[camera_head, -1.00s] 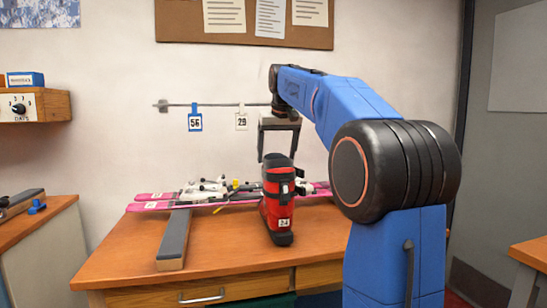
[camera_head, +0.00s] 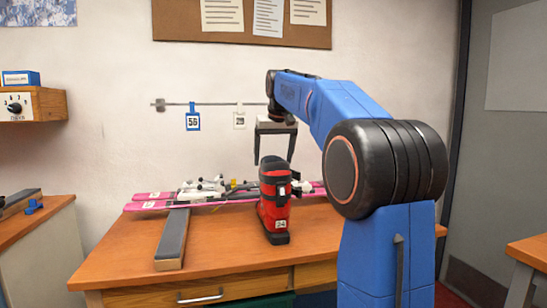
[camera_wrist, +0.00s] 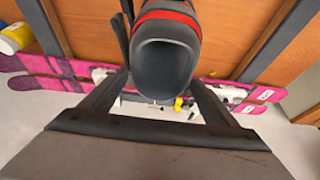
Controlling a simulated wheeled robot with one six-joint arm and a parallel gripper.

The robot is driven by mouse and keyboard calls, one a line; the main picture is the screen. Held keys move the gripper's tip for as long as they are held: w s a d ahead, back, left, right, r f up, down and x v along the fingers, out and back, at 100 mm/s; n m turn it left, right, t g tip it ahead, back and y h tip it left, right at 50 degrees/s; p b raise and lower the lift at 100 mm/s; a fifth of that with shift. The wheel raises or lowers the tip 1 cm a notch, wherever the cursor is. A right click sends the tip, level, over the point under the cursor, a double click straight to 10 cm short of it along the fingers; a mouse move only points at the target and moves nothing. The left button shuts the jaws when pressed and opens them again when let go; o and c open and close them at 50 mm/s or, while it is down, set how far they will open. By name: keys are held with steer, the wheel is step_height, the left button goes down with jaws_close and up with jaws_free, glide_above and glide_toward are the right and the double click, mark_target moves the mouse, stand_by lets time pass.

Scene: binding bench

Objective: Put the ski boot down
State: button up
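The ski boot (camera_head: 274,207) is red and black with a small white tag near the toe. In the head view it is upright over the bench (camera_head: 225,250), with its sole at or very close to the top; I cannot tell if it bears its full weight there. My gripper (camera_head: 274,162) points down from above, with one finger on each side of the boot's black cuff. In the wrist view the dark cuff opening (camera_wrist: 165,65) lies between my gripper's fingers (camera_wrist: 159,76). The fingers look close against it, and their tips are partly hidden behind the rim.
Pink skis (camera_head: 150,203) with bindings lie along the back of the bench. A long grey-topped block (camera_head: 172,240) lies left of the boot. A wall rail (camera_head: 220,103) with number tags is behind. Bare bench top lies between block and boot.

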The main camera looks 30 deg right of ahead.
steer(key=shift+o, duration=1.1)
steer(key=v, duration=1.2)
steer(key=shift+s, duration=0.1)
steer(key=s+a+f+n, duration=0.1)
steer(key=s+a+f, duration=0.4)
steer(key=s+f, duration=0.7)
steer(key=s+a+f+n, duration=0.1)
steer(key=s+a+f, duration=0.5)
steer(key=s+f, duration=0.6)
steer(key=s+a+f+n+y, duration=0.1)
steer(key=s+a+f, duration=0.5)
steer(key=s+f, duration=0.6)
step_height(320, 180, down, 7)
steer(key=shift+a+r+t, duration=0.1)
steer(key=shift+a+t, duration=0.15)
steer(key=shift+t, duration=0.05)
